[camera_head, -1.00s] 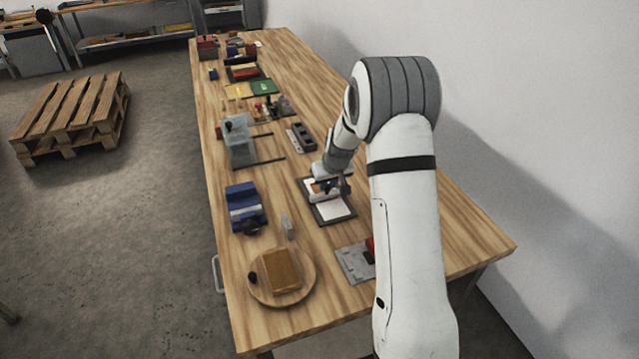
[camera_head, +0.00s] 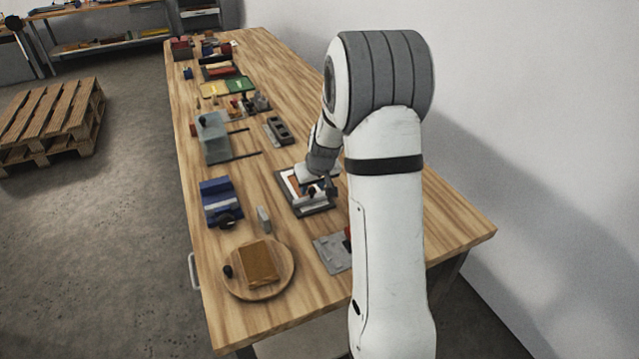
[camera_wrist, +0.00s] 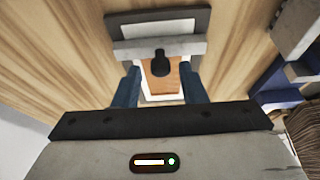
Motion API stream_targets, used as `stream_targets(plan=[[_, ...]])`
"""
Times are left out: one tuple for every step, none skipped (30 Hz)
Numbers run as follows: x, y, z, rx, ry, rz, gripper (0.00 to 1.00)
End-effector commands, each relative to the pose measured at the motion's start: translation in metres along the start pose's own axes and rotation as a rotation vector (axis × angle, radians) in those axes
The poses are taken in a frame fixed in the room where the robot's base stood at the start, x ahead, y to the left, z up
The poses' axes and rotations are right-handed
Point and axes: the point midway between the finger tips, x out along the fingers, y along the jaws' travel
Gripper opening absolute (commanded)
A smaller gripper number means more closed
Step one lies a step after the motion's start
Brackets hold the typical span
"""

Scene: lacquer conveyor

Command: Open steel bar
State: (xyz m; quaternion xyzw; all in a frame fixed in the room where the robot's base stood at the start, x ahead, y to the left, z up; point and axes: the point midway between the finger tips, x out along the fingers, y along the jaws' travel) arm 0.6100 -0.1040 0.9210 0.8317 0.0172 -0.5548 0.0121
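A grey steel bar (camera_wrist: 158,47) lies across a dark-framed board (camera_wrist: 205,24) with a white sheet. A black upright knob (camera_wrist: 160,62) stands at the middle of the bar, and an orange-brown piece (camera_wrist: 164,82) lies on the sheet beside it. My gripper (camera_wrist: 160,88) is open, with its blue fingers apart on either side of the orange-brown piece and the knob just ahead, between their lines. Nothing is visibly held. In the head view my gripper (camera_head: 322,186) is low over the framed board (camera_head: 318,209), and my arm partly hides it.
A round wooden board with a brown block (camera_head: 262,262), a blue device (camera_head: 219,202) and a small grey block (camera_head: 263,218) stand nearer on the table. A grey plate (camera_head: 333,252) is partly behind my arm. A grey machine (camera_head: 212,140) with rods stands further back.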

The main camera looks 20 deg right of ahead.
Motion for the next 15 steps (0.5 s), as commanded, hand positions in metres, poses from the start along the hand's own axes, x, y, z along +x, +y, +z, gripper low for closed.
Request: stream_targets(plan=[[0.000,0.000,0.000,0.000,-0.001,0.000,0.41],[0.000,0.000,0.000,0.000,-0.001,0.000,0.41],[0.000,0.000,0.000,0.000,-0.001,0.000,0.41],[0.001,0.000,0.000,0.000,-0.001,-0.001,0.41],[0.001,0.000,0.000,0.000,-0.001,-0.001,0.41],[0.001,0.000,0.000,0.000,-0.001,-0.001,0.41],[0.000,0.000,0.000,0.000,-0.001,-0.001,0.41],[0.000,0.000,0.000,0.000,-0.001,-0.001,0.41],[-0.002,0.000,0.000,0.000,0.000,0.000,0.41],[-0.004,0.000,0.000,0.000,0.000,0.000,0.41],[-0.007,0.000,0.000,0.000,0.000,0.000,0.41],[-0.011,0.000,0.000,0.000,0.001,-0.001,0.41],[-0.016,0.000,0.000,0.001,0.002,-0.001,0.41],[-0.020,0.000,0.000,0.001,0.002,0.000,0.41],[-0.027,0.000,-0.001,0.000,0.003,0.000,0.41]])
